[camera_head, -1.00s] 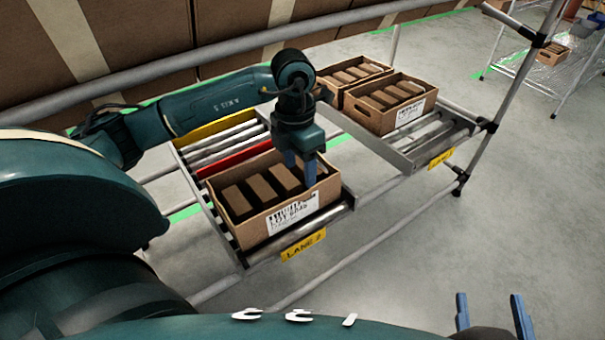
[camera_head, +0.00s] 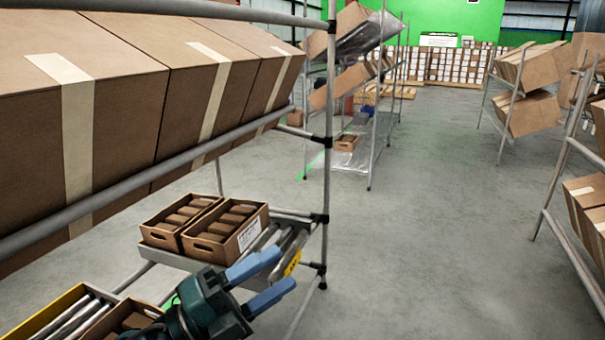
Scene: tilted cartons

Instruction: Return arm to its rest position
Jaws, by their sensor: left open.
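My left gripper (camera_head: 268,279) is at the bottom middle of the head view, raised in front of the roller rack. Its two blue fingers point right and stand apart, with nothing between them. Behind its arm, a cardboard tray of brown items (camera_head: 108,322) is partly hidden and cut off by the lower edge. My right gripper is out of view.
Two trays of brown blocks (camera_head: 247,235) sit on the rack's far lane (camera_head: 173,262), close behind the gripper. A grey rack post (camera_head: 327,150) stands just right of it. Large cartons (camera_head: 120,120) lean on rails at upper left. Open grey floor (camera_head: 430,230) lies right.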

